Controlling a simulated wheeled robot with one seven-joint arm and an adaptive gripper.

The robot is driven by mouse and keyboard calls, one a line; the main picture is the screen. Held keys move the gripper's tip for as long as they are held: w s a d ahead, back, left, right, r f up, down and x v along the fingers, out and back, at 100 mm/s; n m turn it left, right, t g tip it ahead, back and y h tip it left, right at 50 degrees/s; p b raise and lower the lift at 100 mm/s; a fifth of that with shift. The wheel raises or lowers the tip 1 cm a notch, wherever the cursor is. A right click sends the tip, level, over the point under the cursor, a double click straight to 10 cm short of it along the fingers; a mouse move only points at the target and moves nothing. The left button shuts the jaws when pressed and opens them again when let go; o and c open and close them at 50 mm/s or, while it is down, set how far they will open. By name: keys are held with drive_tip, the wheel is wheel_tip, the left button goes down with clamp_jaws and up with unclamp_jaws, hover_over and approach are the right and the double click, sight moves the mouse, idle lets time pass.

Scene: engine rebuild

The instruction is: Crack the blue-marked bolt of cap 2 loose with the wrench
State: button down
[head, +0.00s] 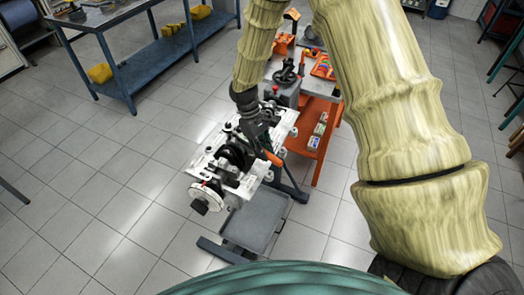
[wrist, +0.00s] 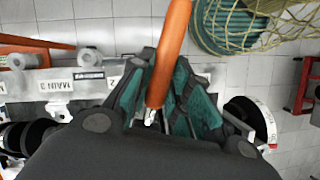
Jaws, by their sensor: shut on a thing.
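My gripper (head: 258,132) is over the engine block (head: 209,160), with its fingers shut on the wrench. The wrench's orange handle (head: 272,158) sticks out toward the front right. In the wrist view the wrench (wrist: 172,50) runs up from between the teal-padded fingers (wrist: 160,100), and a short metal piece shows at its lower end. A partly covered label with a 2 is beside the fingers. Cap 2 and its blue-marked bolt cannot be made out, as my gripper covers that area.
The block is on a stand with a grey tray (head: 240,232) below. An orange cart (head: 325,150) with tools and parts stands behind on the right. A blue workbench (head: 150,60) is at the back left. The tiled floor on the left is clear.

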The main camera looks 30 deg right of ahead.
drive_tip(key=shift+w+d, duration=0.1)
drive_tip(key=shift+d, duration=0.15)
drive_tip(key=shift+w+d+n, duration=0.15)
drive_tip(key=shift+d+n, duration=0.15)
drive_tip(key=shift+s+a+p, duration=0.25)
drive_tip(key=shift+a+p, duration=0.2)
drive_tip(key=shift+p, duration=0.1)
idle(2.1)
drive_tip(key=shift+r+p, duration=1.3)
idle(3.5)
